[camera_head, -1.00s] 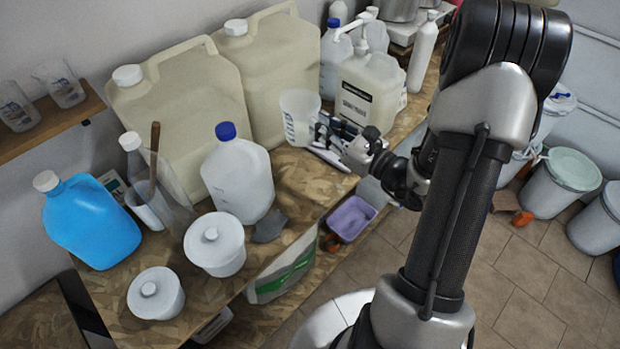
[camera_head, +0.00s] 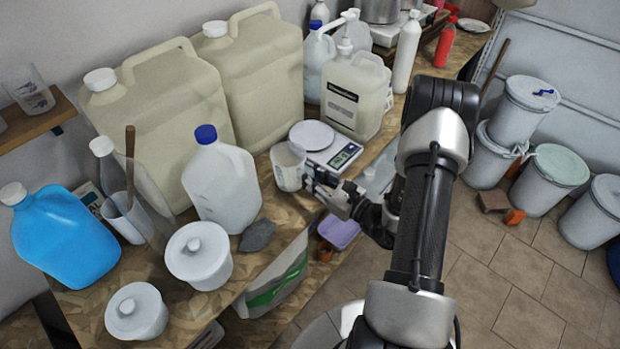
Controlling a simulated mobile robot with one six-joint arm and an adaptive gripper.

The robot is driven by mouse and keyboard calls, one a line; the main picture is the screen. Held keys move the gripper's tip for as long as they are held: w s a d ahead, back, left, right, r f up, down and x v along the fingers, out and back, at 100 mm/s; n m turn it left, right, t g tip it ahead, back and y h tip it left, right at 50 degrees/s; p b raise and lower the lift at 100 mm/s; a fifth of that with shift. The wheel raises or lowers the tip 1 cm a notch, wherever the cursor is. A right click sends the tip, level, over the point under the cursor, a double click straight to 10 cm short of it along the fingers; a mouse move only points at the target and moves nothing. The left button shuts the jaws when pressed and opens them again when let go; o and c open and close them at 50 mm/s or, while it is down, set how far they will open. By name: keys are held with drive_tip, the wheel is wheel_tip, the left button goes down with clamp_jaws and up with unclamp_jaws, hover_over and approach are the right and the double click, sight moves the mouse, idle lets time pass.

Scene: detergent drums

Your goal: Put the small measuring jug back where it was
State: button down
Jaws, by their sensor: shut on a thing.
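The small measuring jug (camera_head: 287,168), a whitish cup, is at the left of the kitchen scale, over the patterned worktop. My gripper (camera_head: 311,184) is shut on its right side, coming in from the right. The jug looks roughly upright. I cannot tell whether its base touches the worktop. The fingers partly cover its side.
The scale (camera_head: 343,157) with a round white pan (camera_head: 312,136) stands just right of the jug. A blue-capped bottle (camera_head: 222,184) is to its left, large beige canisters (camera_head: 258,80) behind. A grey cloth (camera_head: 257,236) lies near the worktop's front edge. A purple tub (camera_head: 338,233) is below.

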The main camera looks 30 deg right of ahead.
drive_tip(key=shift+f, duration=0.2)
drive_tip(key=c, duration=2)
unclamp_jaws()
drive_tip(key=shift+f, duration=0.1)
drive_tip(key=o, duration=0.5)
